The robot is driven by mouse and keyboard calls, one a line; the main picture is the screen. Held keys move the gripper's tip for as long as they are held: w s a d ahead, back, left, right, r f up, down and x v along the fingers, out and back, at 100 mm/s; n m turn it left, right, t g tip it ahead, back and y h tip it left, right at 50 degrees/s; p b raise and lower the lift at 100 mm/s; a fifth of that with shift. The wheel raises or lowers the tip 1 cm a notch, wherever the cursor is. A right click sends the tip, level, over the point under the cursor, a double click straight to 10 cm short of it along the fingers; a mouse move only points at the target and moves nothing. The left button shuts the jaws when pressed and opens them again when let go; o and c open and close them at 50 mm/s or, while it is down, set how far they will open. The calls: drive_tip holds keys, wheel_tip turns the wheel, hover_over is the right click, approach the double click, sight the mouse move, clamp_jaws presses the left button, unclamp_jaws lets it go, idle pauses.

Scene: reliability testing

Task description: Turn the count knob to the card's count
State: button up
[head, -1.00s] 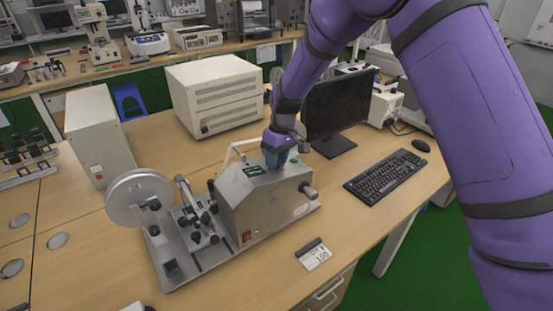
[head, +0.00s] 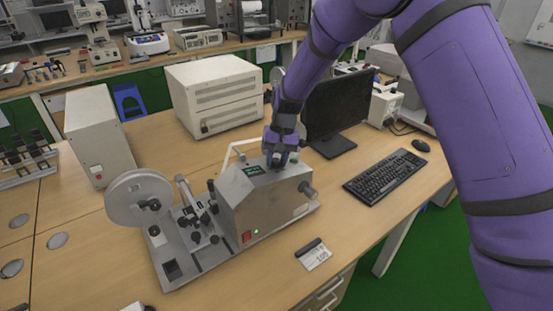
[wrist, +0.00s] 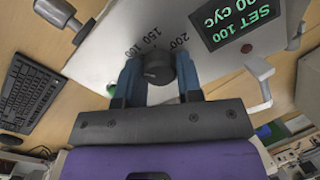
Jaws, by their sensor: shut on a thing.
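The round dark count knob (wrist: 158,66) is on top of the grey test machine (head: 262,207), among the marks 100, 150 and 200. My gripper (wrist: 157,78) is shut on the knob, with one blue finger on each side. In the head view my gripper (head: 279,161) is at the machine's top, and the knob is hidden there. The green display (wrist: 237,25) reads "SET 100", with a partly cut line ending in "00 cyc" below. The small white card (head: 316,258) lies on the table in front of the machine and appears to read 100.
A carry handle (wrist: 258,80) rises from the machine's top close to my gripper. A monitor (head: 337,108) stands behind to the right, and a keyboard (head: 386,174) lies at the right. A beige box (head: 216,94) stands behind the machine.

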drive_tip(key=shift+m, duration=0.9)
drive_tip(key=o, duration=0.9)
drive_tip(key=shift+r, duration=0.1)
drive_tip(key=v, duration=1)
drive_tip(key=shift+d+r, duration=0.1)
drive_tip(key=shift+r, duration=0.25)
drive_tip(key=shift+d, duration=0.1)
